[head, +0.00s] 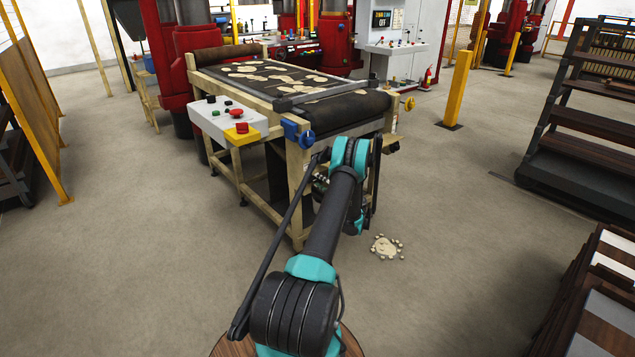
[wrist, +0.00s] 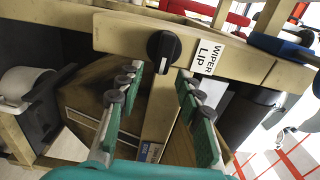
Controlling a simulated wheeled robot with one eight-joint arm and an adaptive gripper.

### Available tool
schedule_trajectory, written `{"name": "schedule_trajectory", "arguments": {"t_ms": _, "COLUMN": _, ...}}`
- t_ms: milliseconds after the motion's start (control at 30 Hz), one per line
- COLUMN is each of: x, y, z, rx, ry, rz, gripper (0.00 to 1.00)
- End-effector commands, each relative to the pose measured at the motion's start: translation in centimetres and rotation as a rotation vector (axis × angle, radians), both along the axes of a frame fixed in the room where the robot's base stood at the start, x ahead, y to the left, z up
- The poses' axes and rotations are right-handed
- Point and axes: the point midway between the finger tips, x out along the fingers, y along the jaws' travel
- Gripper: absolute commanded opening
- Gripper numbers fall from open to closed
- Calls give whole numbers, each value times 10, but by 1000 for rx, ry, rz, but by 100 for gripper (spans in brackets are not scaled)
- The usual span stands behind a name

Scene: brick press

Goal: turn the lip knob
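The lip knob (wrist: 163,47) is a round black knob with a pale pointer mark, on a tan beam of the machine. A white label (wrist: 206,51) reading "WIPER LIP" sits just right of it in the wrist view. My gripper (wrist: 161,71) is open and empty, its two green fingers with dark pads pointing toward the knob. The knob appears just past the fingertips, roughly centred between them and apparently untouched. In the head view my own arm covers the gripper, and the lip knob cannot be made out.
The conveyor (head: 345,105) has pale scraps on its dark belt. A control box (head: 222,118) with buttons and a blue knob (head: 308,138) are at its near end. Crumbs (head: 386,247) lie on the floor. A yellow post (head: 457,88) stands right; the floor between is open.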

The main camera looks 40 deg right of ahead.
Motion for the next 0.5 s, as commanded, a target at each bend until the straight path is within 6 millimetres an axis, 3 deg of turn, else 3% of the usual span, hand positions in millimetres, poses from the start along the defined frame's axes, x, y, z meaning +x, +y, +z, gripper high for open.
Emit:
{"name": "schedule_trajectory", "arguments": {"t_ms": 300, "x": -66, "y": -6, "z": 0, "rx": 0, "ry": 0, "rz": -2, "gripper": 36}}
{"name": "schedule_trajectory", "arguments": {"t_ms": 500, "x": -92, "y": -8, "z": 0, "rx": 0, "ry": 0, "rz": -2, "gripper": 36}}
